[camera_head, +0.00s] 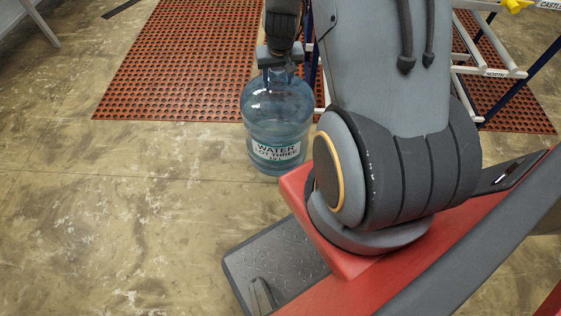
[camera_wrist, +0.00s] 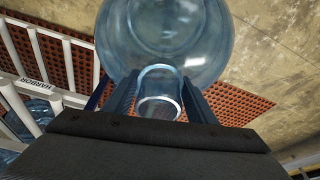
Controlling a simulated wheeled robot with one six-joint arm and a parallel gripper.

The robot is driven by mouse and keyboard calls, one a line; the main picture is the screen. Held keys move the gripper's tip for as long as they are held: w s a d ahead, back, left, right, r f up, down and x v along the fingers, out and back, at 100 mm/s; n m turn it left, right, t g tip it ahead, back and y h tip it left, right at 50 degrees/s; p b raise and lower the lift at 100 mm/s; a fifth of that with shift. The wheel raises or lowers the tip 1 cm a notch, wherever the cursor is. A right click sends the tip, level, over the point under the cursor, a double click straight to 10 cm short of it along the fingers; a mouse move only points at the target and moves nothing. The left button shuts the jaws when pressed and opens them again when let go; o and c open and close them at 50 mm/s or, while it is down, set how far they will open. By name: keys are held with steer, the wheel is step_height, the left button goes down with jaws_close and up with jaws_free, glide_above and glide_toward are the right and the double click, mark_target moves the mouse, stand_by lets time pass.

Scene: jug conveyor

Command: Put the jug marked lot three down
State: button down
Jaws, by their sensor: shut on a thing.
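The jug marked lot three (camera_head: 277,112) is a clear blue water jug with a white label reading "WATER LOT THREE". It is upright in the head view, near the front edge of the red mat. My gripper (camera_head: 280,62) is above it, shut on its neck. In the wrist view the jug's body (camera_wrist: 165,35) fills the top, and its neck sits between the two fingers of my gripper (camera_wrist: 160,100). I cannot tell for sure whether its base touches the floor.
A red perforated mat (camera_head: 180,60) lies behind the jug on the concrete floor (camera_head: 130,200). A rack with pale rails (camera_head: 490,72) and blue posts stands at the right, with labels such as "NORTH"; the wrist view shows a "HARBOR" rail (camera_wrist: 36,82). The floor left of the jug is clear.

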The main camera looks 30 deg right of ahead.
steer(key=shift+s+d+r+p, duration=0.1)
steer(key=shift+p, duration=0.3)
steer(key=shift+f, duration=0.35)
steer(key=shift+f+b, duration=1.35)
steer(key=shift+f, duration=3.55)
steer(key=c, duration=0.8)
jaws_free()
steer(key=shift+o, duration=0.2)
